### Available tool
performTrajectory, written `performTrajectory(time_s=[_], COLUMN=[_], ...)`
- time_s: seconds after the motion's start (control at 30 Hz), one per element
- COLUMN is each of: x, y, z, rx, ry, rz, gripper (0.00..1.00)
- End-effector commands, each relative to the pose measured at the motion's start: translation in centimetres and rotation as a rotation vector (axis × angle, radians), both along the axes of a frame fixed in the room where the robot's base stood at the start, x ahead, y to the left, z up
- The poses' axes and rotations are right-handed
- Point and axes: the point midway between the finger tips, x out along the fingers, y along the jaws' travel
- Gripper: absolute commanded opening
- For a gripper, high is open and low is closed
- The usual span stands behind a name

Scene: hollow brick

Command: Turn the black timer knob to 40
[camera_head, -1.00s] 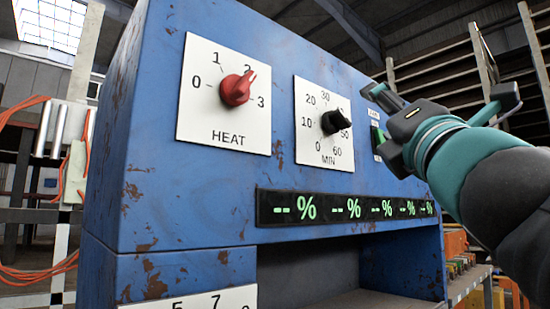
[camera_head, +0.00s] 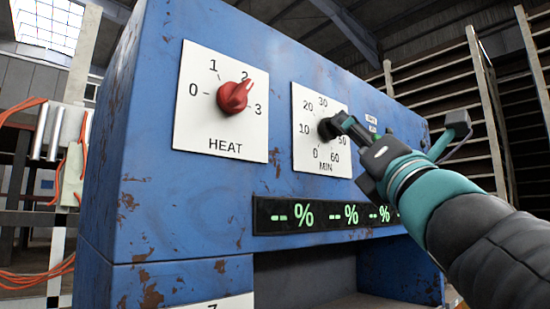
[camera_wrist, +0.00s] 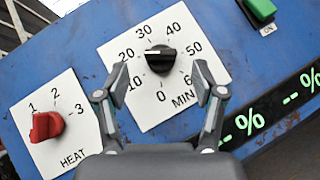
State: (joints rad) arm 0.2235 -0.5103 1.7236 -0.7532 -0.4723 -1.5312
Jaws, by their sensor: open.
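The black timer knob (camera_wrist: 160,58) sits at the middle of the white MIN dial plate (camera_wrist: 186,108), marked 0 to 60. A light line on the knob lies toward the 20 side in the wrist view, but I cannot tell the exact setting. In the head view my fingers partly cover the knob (camera_head: 326,129) and the 40 mark. My gripper (camera_wrist: 160,74) is open, with one fingertip on each side of the knob in the wrist view. It also shows in the head view (camera_head: 342,124), reaching in from the right. I see no clear contact with the knob.
The red HEAT knob (camera_head: 234,97) stands left of the timer on its own plate. A green ON switch (camera_wrist: 259,10) is on the other side. A black display strip (camera_head: 262,229) with green percent signs runs below. The blue panel (camera_head: 190,250) is worn.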

Motion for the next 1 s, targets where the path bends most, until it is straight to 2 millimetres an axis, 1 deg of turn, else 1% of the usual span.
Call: performTrajectory(time_s=[0.03,0.1,0.3,0.43,0.73,0.77,0.8,0.87,0.9,1.0], x=[0.9,1.8,3.6,4.2,4.3,4.3,4.3,4.3,4.3,4.3], y=[0.2,0.3,0.6,0.8,0.8,0.8,0.8,0.8,0.8,0.8], z=[0.8,1.5,3.0,3.4,3.5,3.5,3.5,3.5,3.5,3.5], rx=[0.002,0.001,0.001,0.001,0.001,0.000,0.001,0.001,0.001,0.001], ry=[0.002,0.002,0.002,0.000,0.001,0.001,0.001,0.001,0.001,0.001], rz=[0.003,0.003,0.000,0.001,0.000,-0.001,0.000,0.000,0.000,0.000], gripper=[0.69,0.69,0.69,0.69,0.69,0.66,0.56,0.41,0.31,0.09])
